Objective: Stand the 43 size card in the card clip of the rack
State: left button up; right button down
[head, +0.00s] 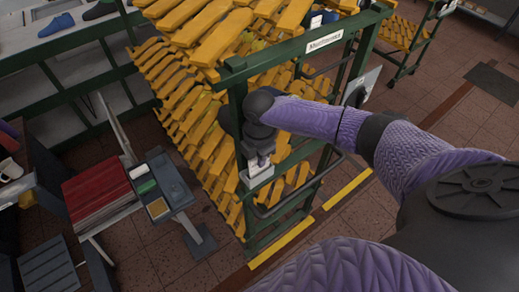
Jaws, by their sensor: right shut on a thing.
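My right gripper (261,160) is at the near upright of the rack (237,105), a green frame filled with yellow shoe lasts. It is shut on a small white card (258,180), which sticks out below the fingers in front of the rack's frame. The number on the card is too small to read. The card clip cannot be made out; the gripper and wrist cover that part of the rack. I cannot tell whether the card touches the rack. My left gripper is not in view.
A small grey stand (178,192) with little boxes is left of the rack, beside a red stack (98,190). A white panel (362,88) is by the rack's right side. A dark rail (285,205) runs below my gripper. Open tiled floor lies at right.

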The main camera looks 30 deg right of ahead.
jog(key=shift+f, duration=0.15)
jog(key=shift+f+b, duration=0.3)
jog(key=shift+f, duration=0.15)
jog(key=shift+c, duration=1.4)
grip_release()
jog(key=shift+r+p, duration=2.2)
jog(key=shift+p, duration=0.25)
jog(key=s+r+p, duration=0.1)
jog(key=p, duration=0.1)
jog(key=s+r+p, duration=0.1)
jog(key=r+p, duration=0.1)
jog(key=s+r+p, duration=0.1)
jog(key=p, duration=0.2)
jog(key=shift+d+r, duration=0.1)
jog(key=shift+r, duration=0.3)
